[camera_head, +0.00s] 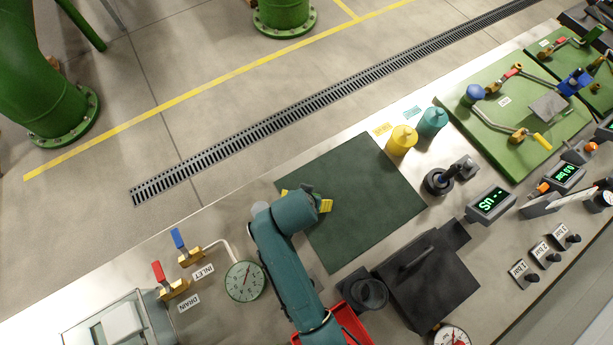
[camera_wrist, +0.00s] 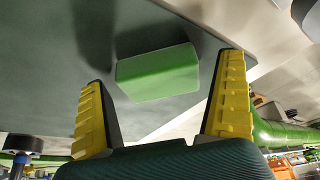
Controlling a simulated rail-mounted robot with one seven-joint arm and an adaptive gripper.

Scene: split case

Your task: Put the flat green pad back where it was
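The flat green pad (camera_wrist: 157,73) shows in the wrist view as a light green block against the dark green mat (camera_head: 365,190). It lies between and just beyond the yellow fingers of my gripper (camera_wrist: 163,75), with a gap to each finger. My gripper (camera_head: 306,200) is open, over the left part of the mat in the head view. There my gripper and arm hide the pad. I cannot tell how far the fingertips are above the mat.
Yellow (camera_head: 401,141) and teal (camera_head: 432,122) containers stand off the mat's upper right corner. A black box (camera_head: 425,280) stands near its lower right. A red tray (camera_head: 350,325) is partly behind my arm. A gauge (camera_head: 245,281) and valves lie left of my arm. The mat's right part is clear.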

